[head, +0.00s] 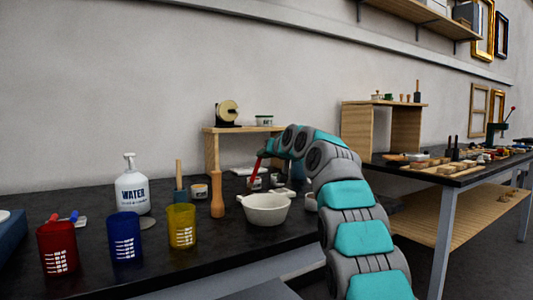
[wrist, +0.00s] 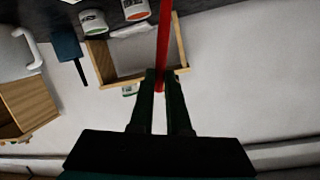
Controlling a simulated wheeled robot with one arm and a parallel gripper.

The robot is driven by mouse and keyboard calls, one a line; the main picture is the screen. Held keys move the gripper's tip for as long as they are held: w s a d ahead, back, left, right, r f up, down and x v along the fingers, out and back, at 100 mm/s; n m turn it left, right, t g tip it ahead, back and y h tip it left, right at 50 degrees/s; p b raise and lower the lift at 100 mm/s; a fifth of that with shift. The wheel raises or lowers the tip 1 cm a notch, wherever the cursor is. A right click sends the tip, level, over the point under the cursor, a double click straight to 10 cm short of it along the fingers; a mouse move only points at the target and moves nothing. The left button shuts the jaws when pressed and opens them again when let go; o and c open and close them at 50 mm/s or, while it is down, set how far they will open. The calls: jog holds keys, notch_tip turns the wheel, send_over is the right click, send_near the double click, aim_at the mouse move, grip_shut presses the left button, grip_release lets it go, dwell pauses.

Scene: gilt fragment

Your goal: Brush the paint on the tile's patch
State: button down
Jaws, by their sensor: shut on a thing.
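My gripper (wrist: 161,82) is shut on a red brush handle (wrist: 164,38). In the head view my gripper (head: 266,151) is beyond the white mortar, in front of the small wooden shelf, and the red handle slants down from it. The handle's lower end is close to a small jar (head: 255,184); I cannot tell whether it is inside or behind it. The bristles are hidden. In the wrist view, two small jars (wrist: 137,9) (wrist: 93,21) stand beside the handle. I cannot clearly make out the tile or its patch; a pale flat thing (head: 248,171) lies under the shelf.
A white mortar (head: 265,209), a wooden pestle (head: 217,195), a labelled jar (head: 200,191) and a water bottle (head: 132,188) stand nearby. Red (head: 57,248), blue (head: 125,234) and yellow (head: 181,227) cups line the front left. The wooden shelf (head: 211,150) stands behind.

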jog(key=shift+s+d+b, duration=0.75)
jog(key=shift+s+b, duration=0.35)
jog(key=shift+b, duration=0.05)
dwell(0.4)
notch_tip(320, 180, up, 6)
jog(key=p, duration=0.5)
dwell(0.3)
